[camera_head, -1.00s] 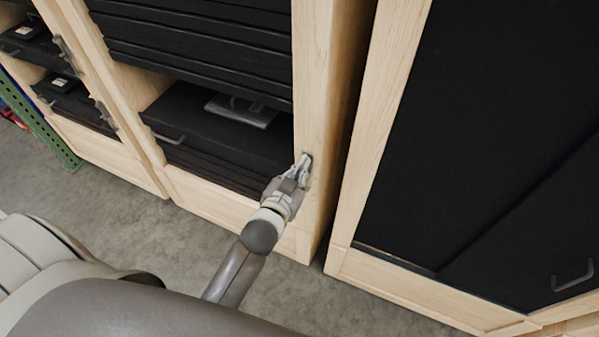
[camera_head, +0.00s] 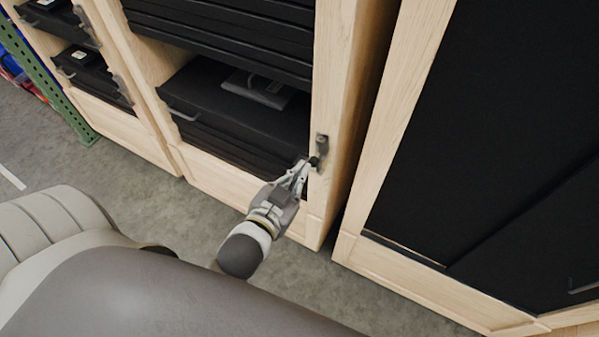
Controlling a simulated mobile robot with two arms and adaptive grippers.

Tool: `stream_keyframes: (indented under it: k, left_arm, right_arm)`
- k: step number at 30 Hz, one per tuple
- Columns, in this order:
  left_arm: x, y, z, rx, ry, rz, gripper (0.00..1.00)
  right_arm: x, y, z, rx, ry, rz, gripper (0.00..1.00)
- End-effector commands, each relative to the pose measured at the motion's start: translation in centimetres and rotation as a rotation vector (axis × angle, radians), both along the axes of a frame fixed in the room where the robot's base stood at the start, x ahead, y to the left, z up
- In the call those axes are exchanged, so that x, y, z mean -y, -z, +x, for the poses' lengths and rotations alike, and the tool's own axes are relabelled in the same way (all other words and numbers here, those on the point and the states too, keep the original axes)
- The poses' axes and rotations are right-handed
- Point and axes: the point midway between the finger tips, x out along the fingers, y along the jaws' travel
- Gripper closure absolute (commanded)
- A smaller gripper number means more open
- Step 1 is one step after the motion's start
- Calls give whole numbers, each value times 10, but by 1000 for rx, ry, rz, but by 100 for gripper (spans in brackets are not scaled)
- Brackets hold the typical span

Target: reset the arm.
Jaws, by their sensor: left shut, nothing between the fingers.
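My left gripper (camera_head: 309,164) is shut and empty. Its fingertips are at the front edge of a light wood cabinet post (camera_head: 337,110), just below and left of a small dark metal latch (camera_head: 322,145). Whether the fingertips touch the latch or the wood, I cannot tell. My left arm comes in from the lower left, and its large grey link covers the bottom of the view. My right gripper does not show.
A closed black-panelled cabinet (camera_head: 480,130) stands right. A green rack post (camera_head: 62,105) is far left. Grey floor (camera_head: 150,185) is clear.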

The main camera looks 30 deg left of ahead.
Motion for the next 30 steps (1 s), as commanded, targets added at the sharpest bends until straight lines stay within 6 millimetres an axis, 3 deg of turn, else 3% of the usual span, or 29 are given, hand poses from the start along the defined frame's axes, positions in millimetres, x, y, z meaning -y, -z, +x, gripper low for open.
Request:
stream_keyframes:
  k: [10, 14, 17, 23, 30]
  left_arm:
    - [0, 2, 0, -3, 0, 0, 100]
    - [5, 32, 0, -52, 13, -3, 100]
    - [13, 85, -2, -136, 34, -9, 100]
    - [27, 220, -30, -369, 78, -22, 100]
    - [25, 364, -100, -654, 101, -27, 100]
  right_arm:
    - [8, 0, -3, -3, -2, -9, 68]
    - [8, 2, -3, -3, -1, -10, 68]
    - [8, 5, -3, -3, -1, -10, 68]
    - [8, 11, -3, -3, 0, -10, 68]
    - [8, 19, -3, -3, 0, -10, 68]
